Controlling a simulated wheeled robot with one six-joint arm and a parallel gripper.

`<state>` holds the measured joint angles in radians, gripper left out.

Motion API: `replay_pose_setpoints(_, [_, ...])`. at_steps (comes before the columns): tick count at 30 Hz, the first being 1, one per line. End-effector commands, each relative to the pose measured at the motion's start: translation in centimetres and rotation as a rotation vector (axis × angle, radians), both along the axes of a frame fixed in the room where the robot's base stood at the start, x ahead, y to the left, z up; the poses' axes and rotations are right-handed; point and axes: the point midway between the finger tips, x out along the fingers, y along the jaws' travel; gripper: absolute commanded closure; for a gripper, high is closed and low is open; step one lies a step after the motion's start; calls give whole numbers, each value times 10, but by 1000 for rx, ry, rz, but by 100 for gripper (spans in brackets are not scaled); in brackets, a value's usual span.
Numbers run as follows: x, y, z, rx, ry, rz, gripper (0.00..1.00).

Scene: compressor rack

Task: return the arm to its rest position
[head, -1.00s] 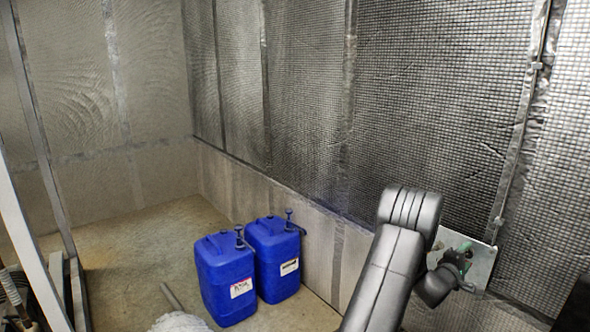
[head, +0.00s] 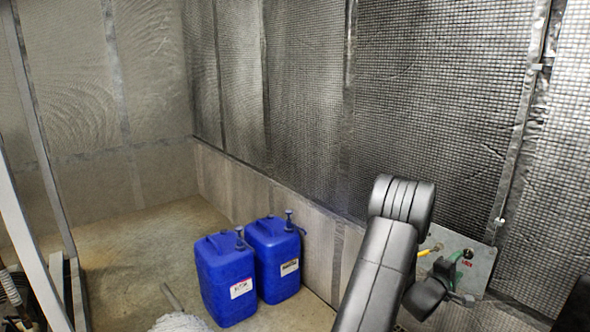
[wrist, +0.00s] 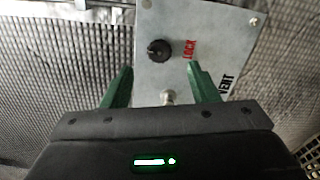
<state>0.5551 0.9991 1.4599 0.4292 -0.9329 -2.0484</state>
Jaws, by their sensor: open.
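My gripper (head: 446,264) is in the head view at the lower right, in front of a grey metal panel (head: 482,268) on the quilted wall. Its green fingers are spread apart in the wrist view (wrist: 160,68), with nothing held between them. The panel also fills the top middle of the wrist view (wrist: 218,25). My arm partly hides the panel's left side in the head view.
Two blue jerrycans (head: 225,278) (head: 273,262) stand on the floor left of my arm, by the wall. A mop-like white bundle (head: 180,323) lies in front of them. A metal frame (head: 40,270) stands at the far left. The floor behind the cans is clear.

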Motion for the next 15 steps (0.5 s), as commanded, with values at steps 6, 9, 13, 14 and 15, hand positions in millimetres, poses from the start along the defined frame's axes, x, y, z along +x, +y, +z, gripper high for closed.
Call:
replay_pose_setpoints(6, [-24,31,0,0,2,2,46])
replay_pose_setpoints(9, [-34,44,0,0,2,2,46])
replay_pose_setpoints(13, [-47,59,0,2,1,2,46])
replay_pose_setpoints(14, [-46,57,0,1,-1,0,46])
replay_pose_setpoints(15, [-40,49,0,-1,-3,-2,46])
